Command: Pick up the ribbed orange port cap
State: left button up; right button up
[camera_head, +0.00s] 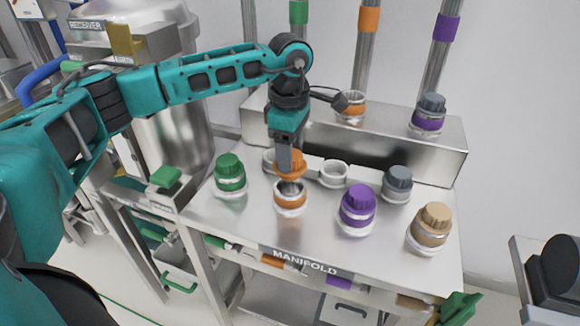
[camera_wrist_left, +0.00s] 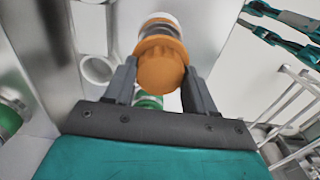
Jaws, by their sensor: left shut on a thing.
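The ribbed orange port cap (camera_head: 291,163) is held between the fingers of my left gripper (camera_head: 288,160). It sits just above a port with an orange band (camera_head: 290,199) on the front of the manifold bench (camera_head: 318,225). In the left wrist view the cap (camera_wrist_left: 160,66) fills the space between the two fingertips (camera_wrist_left: 160,82), and the orange-banded port (camera_wrist_left: 160,27) shows beyond it. The cap looks apart from the port in the head view. My right gripper is not in view.
Capped ports stand close by: green (camera_head: 229,175), purple (camera_head: 357,208), grey (camera_head: 397,184) and tan (camera_head: 431,227). An empty white ring (camera_head: 333,173) lies behind. The raised back step carries an orange-banded port (camera_head: 350,107) and a grey-capped, purple-banded port (camera_head: 428,115).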

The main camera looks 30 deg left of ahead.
pick_arm(q)
notch_tip(320, 180, up, 15)
jog(key=shift+f, duration=0.15)
